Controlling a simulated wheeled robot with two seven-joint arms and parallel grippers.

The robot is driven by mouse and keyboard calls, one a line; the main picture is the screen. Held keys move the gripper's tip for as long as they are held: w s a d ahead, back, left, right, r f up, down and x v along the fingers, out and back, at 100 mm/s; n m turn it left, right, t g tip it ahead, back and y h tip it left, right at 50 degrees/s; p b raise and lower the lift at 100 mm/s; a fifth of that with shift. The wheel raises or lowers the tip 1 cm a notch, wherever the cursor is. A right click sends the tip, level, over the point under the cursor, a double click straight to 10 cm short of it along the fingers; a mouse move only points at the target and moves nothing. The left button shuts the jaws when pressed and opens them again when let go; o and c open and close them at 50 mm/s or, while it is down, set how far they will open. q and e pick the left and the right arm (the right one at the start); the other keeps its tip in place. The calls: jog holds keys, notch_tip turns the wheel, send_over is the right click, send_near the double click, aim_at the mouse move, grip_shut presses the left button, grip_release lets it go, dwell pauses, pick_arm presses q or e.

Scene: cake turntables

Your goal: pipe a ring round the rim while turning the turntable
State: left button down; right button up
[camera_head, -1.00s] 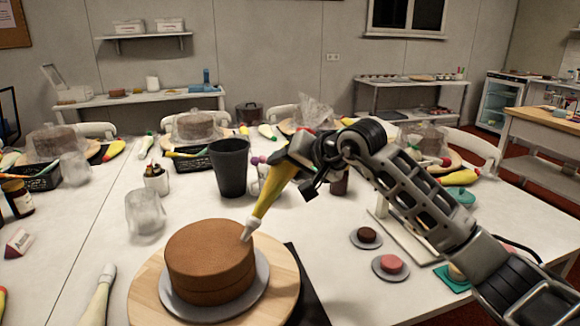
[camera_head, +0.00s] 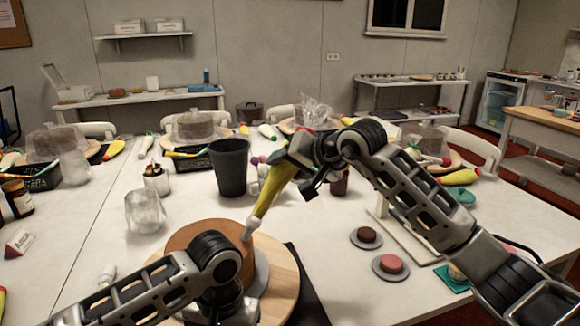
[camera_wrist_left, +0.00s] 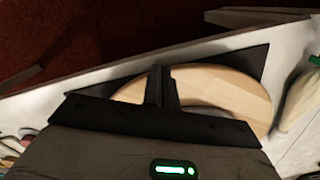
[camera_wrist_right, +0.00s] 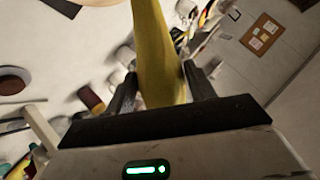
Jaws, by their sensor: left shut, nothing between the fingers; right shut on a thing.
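A brown cake (camera_head: 190,238) stands on a grey board (camera_head: 262,268) on the round wooden turntable (camera_head: 285,280). My right gripper (camera_head: 290,168) is shut on a yellow piping bag (camera_head: 268,205), which also fills the middle of the right wrist view (camera_wrist_right: 158,60). The bag tilts down, its pale nozzle at the right side of the cake's top rim; contact cannot be told. My left arm hides the cake's front. My left gripper's fingers (camera_wrist_left: 160,85) are shut and empty over the near part of the turntable (camera_wrist_left: 225,95) in the left wrist view; touching cannot be told.
A dark grey cup (camera_head: 230,168) and a clear crumpled-looking container (camera_head: 145,212) stand behind the cake. A pale piping bag (camera_wrist_left: 300,95) lies beside the turntable. Small discs on plates (camera_head: 390,265) sit to the right. A dark mat (camera_head: 310,300) lies under the turntable.

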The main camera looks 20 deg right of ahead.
pick_arm(q)
jog(key=shift+t, duration=0.3)
jog(key=w+r, duration=0.2)
jog(key=r, duration=0.1)
jog(key=shift+w, duration=0.35)
pick_arm(e)
jog(key=shift+r, duration=0.1)
pick_arm(q)
jog(key=shift+f, duration=1.75)
jog(key=shift+f, duration=0.2)
pick_arm(e)
jog(key=c, duration=0.4)
